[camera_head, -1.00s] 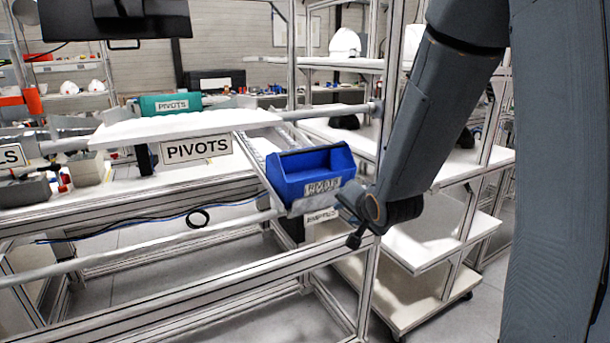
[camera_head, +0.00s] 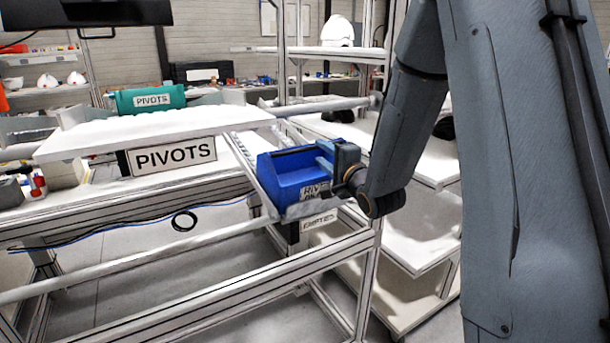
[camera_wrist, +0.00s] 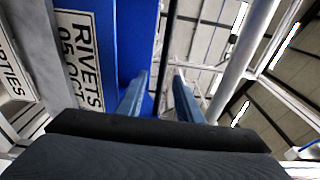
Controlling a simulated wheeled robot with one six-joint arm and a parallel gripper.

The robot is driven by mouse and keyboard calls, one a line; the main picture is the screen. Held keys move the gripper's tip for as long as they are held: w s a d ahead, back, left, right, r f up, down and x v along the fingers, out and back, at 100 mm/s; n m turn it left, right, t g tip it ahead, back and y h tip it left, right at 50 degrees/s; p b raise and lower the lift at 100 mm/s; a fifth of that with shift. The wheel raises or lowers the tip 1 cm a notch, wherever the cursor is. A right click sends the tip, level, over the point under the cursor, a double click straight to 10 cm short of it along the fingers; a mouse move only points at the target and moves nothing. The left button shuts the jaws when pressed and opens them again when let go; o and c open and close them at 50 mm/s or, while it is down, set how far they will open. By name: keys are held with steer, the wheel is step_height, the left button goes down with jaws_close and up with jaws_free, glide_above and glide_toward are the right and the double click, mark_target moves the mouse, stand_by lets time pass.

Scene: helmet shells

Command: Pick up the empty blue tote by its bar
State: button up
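The blue tote (camera_head: 285,180) sits on the sloped chute with the EMPTIES sign, its label facing forward. In the wrist view the blue tote (camera_wrist: 112,35) fills the upper left, and its label (camera_wrist: 80,60) reads RIVETS. My gripper (camera_head: 324,162) is at the tote's upper right front in the head view and hides part of it. In the wrist view my gripper (camera_wrist: 161,76) is open, its two fingers apart. The left finger overlaps the tote's blue face, and a thin dark edge runs between the fingers. I cannot tell whether that edge is the bar or whether either finger touches.
The EMPTIES sign (camera_head: 319,222) hangs below the chute. A white shelf (camera_head: 150,128) with a PIVOTS sign (camera_head: 173,155) and a teal tote (camera_head: 150,99) stands to the left. A frame post (camera_head: 368,275) stands close under my wrist. White cart shelves (camera_head: 415,235) are at right.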

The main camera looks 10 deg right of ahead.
mark_target(316, 148)
steer(key=w+p, duration=0.1)
steer(key=w+a, duration=0.1)
steer(key=w, duration=0.1)
steer(key=shift+w+r+p, duration=0.2)
steer(key=shift+p, duration=0.2)
steer(key=shift+w, duration=0.65)
steer(key=shift+c, duration=0.5)
jaws_close()
